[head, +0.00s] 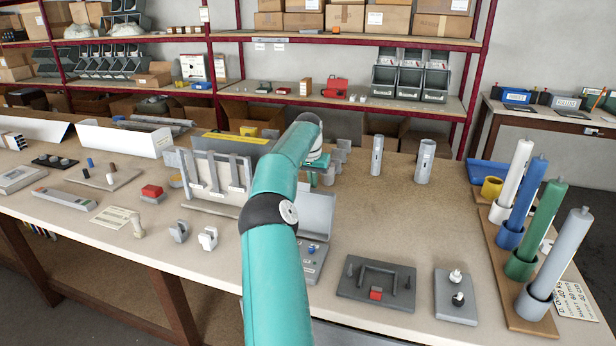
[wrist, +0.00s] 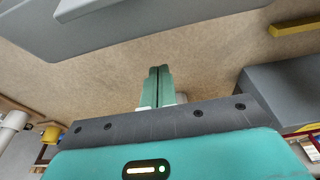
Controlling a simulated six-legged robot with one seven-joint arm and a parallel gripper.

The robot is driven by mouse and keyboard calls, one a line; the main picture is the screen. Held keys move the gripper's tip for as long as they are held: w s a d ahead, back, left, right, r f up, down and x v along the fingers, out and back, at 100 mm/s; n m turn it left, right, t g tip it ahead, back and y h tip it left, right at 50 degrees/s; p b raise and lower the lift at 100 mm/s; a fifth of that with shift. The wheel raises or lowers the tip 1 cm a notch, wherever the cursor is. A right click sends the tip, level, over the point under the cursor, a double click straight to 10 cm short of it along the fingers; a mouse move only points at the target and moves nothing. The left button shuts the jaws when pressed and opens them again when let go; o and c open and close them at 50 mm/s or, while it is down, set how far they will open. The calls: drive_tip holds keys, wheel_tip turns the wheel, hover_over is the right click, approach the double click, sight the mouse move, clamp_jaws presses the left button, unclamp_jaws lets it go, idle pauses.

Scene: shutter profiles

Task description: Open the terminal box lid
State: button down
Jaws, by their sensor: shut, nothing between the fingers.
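The grey terminal box (head: 313,262) lies on the bench, partly hidden behind my arm in the head view. Its pale grey lid (head: 318,214) stands raised at the back of the box, its left part hidden by my arm. My gripper (wrist: 159,70) has its two green fingers together with nothing between them. In the head view the gripper is mostly hidden behind my arm, beyond the lid. In the wrist view a large grey panel crosses the top left, apart from the fingertips; I cannot tell whether it is the lid.
A grey rack with upright strips (head: 215,175) stands left of my arm. A dark grey plate with a handle (head: 377,283) and a smaller grey plate (head: 455,300) lie to the right. Two grey cylinders (head: 424,162) stand behind. Coloured rollers (head: 535,230) line the right edge.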

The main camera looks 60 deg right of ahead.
drive_tip(key=shift+a+f, duration=0.6)
drive_tip(key=shift+f, duration=0.4)
drive_tip(key=shift+a+f, duration=0.6)
drive_tip(key=shift+f, duration=0.35)
